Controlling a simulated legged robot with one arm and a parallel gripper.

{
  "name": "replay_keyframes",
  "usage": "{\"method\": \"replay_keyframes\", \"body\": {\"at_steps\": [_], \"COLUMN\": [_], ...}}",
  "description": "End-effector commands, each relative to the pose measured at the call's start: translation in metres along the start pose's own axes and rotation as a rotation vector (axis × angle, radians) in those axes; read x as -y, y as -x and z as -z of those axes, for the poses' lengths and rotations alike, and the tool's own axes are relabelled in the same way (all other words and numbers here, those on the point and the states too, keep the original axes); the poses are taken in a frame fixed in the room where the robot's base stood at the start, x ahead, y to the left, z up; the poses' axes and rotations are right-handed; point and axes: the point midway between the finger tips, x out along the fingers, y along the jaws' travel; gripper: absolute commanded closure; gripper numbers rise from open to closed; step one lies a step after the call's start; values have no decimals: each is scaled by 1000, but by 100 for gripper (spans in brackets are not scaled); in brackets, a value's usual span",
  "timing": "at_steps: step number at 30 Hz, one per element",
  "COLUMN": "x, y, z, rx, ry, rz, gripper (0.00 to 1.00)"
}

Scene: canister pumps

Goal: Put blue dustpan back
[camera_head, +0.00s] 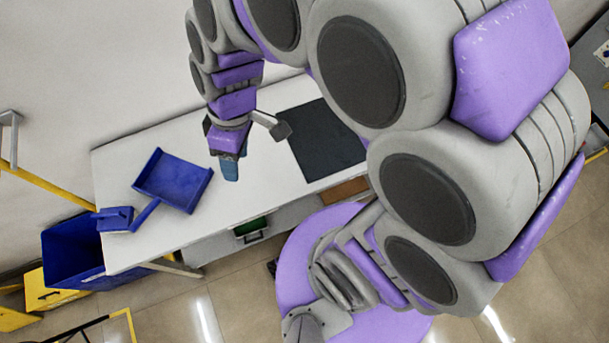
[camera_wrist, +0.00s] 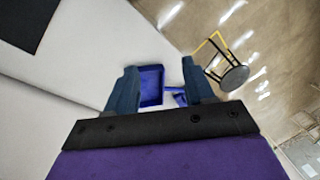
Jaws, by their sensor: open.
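The blue dustpan (camera_head: 173,181) lies on the left part of the white table, with its handle pointing toward the front left. A blue brush or block-like piece (camera_head: 115,218) lies beside the handle at the table's left end. My gripper (camera_head: 230,170) is above the table, to the right of the dustpan and apart from it. In the wrist view my gripper (camera_wrist: 160,92) is open and empty, and the dustpan (camera_wrist: 152,86) shows beyond and between its fingers. Part of the dustpan's handle is hidden behind the right finger there.
The white table (camera_head: 120,165) has a dark mat (camera_head: 318,140) to the right of my gripper. A blue bin (camera_head: 70,250) and a yellow box (camera_head: 45,290) stand on the floor at the left. A round stool (camera_wrist: 234,78) shows in the wrist view.

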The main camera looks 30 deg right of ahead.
Motion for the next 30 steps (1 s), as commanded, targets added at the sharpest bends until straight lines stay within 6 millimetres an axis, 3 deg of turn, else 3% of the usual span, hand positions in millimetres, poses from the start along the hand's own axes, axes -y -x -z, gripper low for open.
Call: {"method": "replay_keyframes", "body": {"at_steps": [6, 12, 18, 30], "x": [16, 34, 40, 40], "y": [25, 33, 35, 34], "z": [-89, -147, -167, -167], "rx": [70, 110, 121, 123], "ry": [-458, -789, -919, -924], "rz": [-81, -149, -178, -178], "gripper": [47, 47, 47, 47]}}
